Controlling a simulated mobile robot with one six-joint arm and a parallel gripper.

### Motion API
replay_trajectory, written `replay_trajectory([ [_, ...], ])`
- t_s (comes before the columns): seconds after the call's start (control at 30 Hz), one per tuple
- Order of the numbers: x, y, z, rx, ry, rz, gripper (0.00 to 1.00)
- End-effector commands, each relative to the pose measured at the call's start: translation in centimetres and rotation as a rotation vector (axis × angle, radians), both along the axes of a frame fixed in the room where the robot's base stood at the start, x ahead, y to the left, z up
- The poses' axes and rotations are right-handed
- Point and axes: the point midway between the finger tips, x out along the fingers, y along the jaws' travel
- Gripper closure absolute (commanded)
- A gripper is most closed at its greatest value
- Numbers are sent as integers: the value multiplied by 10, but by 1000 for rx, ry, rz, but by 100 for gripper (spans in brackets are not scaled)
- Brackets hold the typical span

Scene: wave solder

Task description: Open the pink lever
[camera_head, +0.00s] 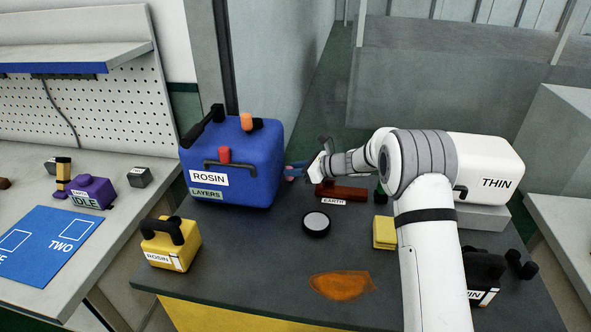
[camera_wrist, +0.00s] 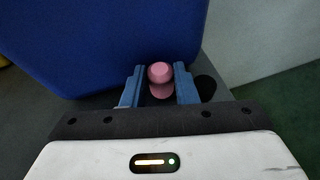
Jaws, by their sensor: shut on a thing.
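The pink lever (camera_wrist: 159,73) has a rounded knob and shows between my gripper's two blue fingers in the wrist view. It sits close to the blue side of the ROSIN box (camera_head: 262,160). My gripper (camera_wrist: 159,88) is shut on the pink lever, one finger on each side. In the head view my gripper (camera_head: 295,170) reaches in from the right, beside the right face of the ROSIN box. The lever is mostly hidden by the fingers there.
An EARTH block (camera_head: 345,192) and a round black-rimmed disc (camera_head: 316,222) lie near my gripper on the dark table. A yellow ROSIN box (camera_head: 168,250) stands front left. A yellow block (camera_head: 384,233) and a white THIN container (camera_head: 492,165) are right. An orange patch (camera_head: 342,286) marks the front.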

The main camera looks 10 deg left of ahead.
Motion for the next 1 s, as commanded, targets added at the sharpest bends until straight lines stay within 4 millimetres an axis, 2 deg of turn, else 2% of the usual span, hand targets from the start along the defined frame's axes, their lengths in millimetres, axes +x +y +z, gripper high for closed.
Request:
replay_trajectory([
  [0.03, 0, 0, 0, 0, 0, -1, 81],
  [0.23, 0, -3, 0, 0, 0, -1, 97],
  [0.57, 2, -4, 2, 0, -1, 62, 97],
  [1.0, 9, -19, 1, 0, -2, 354, 97],
])
